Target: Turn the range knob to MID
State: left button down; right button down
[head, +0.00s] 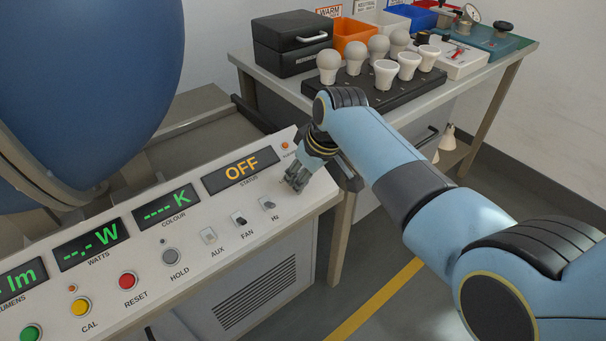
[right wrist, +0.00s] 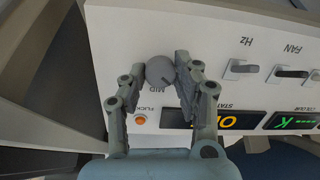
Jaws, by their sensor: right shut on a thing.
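The range knob (right wrist: 160,71) is a round grey knob with a dark pointer line, seen in the right wrist view at the end of the white control panel (right wrist: 226,35). The label MID shows beside it, upside down in that view. My right gripper (right wrist: 163,75) is shut on the knob, one finger on each side. In the head view my right gripper (head: 294,184) reaches down to the panel's right end and hides the knob. The pointer line slants toward one finger; its exact setting is hard to tell. My left gripper is not in view.
The panel carries toggle switches (head: 240,218), coloured buttons (head: 128,281) and displays, the status display (head: 240,168) reading OFF. A blue sphere (head: 85,80) stands behind it. A table (head: 262,83) with a bulb rack (head: 392,98), a black box (head: 292,42) and bins stands behind my right arm.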

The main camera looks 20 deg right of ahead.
jog(key=shift+r+m+p, duration=0.2)
jog(key=shift+m+p, duration=0.7)
jog(key=shift+p, duration=0.05)
jog(key=shift+m+p, duration=1)
jog(key=shift+m, duration=0.2)
jog(key=m+p, duration=0.1)
jog(key=m, duration=0.2)
jog(key=shift+d+f+p, duration=0.1)
jog(key=shift+p, duration=0.3)
jog(key=shift+m+y+p, duration=0.3)
jog(key=shift+m+p, duration=0.2)
jog(key=shift+m, duration=0.7)
jog(key=c, duration=1)
grip_release()
jog(key=shift+f, duration=0.1)
